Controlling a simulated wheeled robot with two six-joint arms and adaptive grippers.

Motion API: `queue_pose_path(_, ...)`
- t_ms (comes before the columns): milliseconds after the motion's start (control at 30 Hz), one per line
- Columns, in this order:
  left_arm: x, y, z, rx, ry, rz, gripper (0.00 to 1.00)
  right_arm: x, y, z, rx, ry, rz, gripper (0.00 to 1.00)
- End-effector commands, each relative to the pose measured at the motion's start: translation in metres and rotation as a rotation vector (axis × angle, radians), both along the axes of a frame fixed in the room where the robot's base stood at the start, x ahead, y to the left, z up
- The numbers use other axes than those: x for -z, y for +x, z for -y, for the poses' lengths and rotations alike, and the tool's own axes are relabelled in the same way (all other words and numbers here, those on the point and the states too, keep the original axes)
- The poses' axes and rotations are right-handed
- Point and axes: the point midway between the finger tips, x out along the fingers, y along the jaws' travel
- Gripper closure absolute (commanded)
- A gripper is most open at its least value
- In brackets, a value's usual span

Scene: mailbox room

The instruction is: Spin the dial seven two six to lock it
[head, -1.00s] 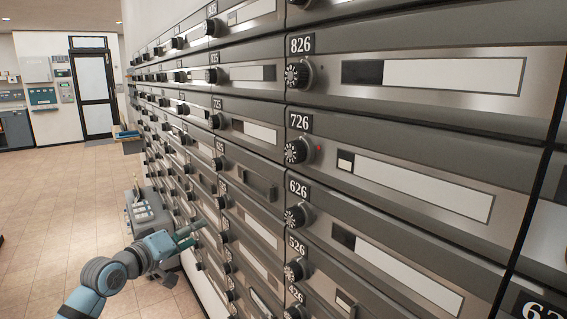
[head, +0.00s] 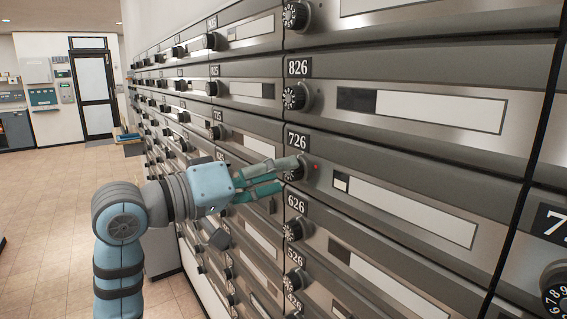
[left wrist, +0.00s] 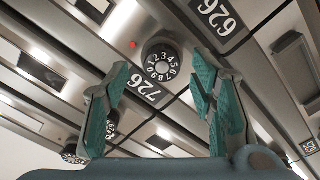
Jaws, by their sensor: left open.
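The black dial of mailbox 726 shows in the head view (head: 298,172), partly hidden behind my fingers, and in full in the left wrist view (left wrist: 161,62), with white digits on its face. A small red light (head: 316,168) glows beside it. The 726 label (head: 297,140) sits above the dial in the head view. My left gripper (head: 284,176) is open, its teal fingers pointing at the dial. In the left wrist view the fingers (left wrist: 163,85) stand apart on either side of the dial, and I see no clear contact. My right gripper is not in view.
Dials for 826 (head: 294,97) and 626 (head: 296,230) stick out directly above and below. The mailbox wall (head: 420,150) fills the right side. Open tiled floor (head: 50,200) lies to the left, with a door (head: 92,95) at the back.

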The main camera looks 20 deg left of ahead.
Motion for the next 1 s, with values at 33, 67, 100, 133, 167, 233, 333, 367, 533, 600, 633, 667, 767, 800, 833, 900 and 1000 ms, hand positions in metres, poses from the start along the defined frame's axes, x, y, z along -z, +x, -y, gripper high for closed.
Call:
queue_pose_path(33,0.0,0.005,0.005,0.003,-0.003,-0.001,0.49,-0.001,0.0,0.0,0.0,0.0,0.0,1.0)
queue_pose_path(67,0.0,0.007,0.007,0.002,-0.002,-0.001,0.49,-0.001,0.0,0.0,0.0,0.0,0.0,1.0)
queue_pose_path(100,0.0,0.01,0.009,0.002,0.0,-0.001,0.49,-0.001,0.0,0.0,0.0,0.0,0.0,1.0)
queue_pose_path(133,0.001,0.011,0.01,0.001,0.001,-0.001,0.49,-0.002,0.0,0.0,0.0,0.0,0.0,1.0)
queue_pose_path(167,0.001,0.012,0.011,0.001,0.001,-0.001,0.49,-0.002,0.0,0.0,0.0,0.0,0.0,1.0)
queue_pose_path(233,0.001,0.013,0.012,0.001,0.002,-0.002,0.49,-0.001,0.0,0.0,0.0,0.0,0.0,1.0)
queue_pose_path(333,0.001,0.014,0.012,0.001,0.002,-0.001,0.49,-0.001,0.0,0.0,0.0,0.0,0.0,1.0)
queue_pose_path(367,0.001,0.014,0.012,0.001,0.002,0.0,0.49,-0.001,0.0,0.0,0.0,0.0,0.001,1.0)
queue_pose_path(533,0.001,0.013,0.012,0.001,0.002,0.0,0.68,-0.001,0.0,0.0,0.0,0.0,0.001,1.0)
queue_pose_path(600,0.001,0.013,0.012,0.001,0.002,0.0,0.79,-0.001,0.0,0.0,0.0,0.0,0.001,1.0)
queue_pose_path(633,0.001,0.013,0.012,0.001,0.002,0.0,0.84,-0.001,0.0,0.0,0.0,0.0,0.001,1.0)
queue_pose_path(667,0.001,0.013,0.012,0.001,0.002,0.0,0.89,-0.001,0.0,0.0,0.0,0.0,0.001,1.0)
queue_pose_path(767,0.001,0.013,0.014,0.001,0.001,0.001,0.97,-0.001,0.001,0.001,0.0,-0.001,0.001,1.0)
queue_pose_path(800,0.001,0.013,0.013,0.002,0.002,0.001,0.97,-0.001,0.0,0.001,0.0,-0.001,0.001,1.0)
queue_pose_path(833,0.001,0.013,0.013,0.002,0.003,0.001,0.97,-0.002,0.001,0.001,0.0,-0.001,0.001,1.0)
queue_pose_path(900,0.001,0.013,0.012,0.002,0.007,0.005,0.97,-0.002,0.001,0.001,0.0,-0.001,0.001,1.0)
queue_pose_path(1000,0.001,0.013,0.012,0.002,0.021,0.016,0.97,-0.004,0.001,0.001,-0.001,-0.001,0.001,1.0)
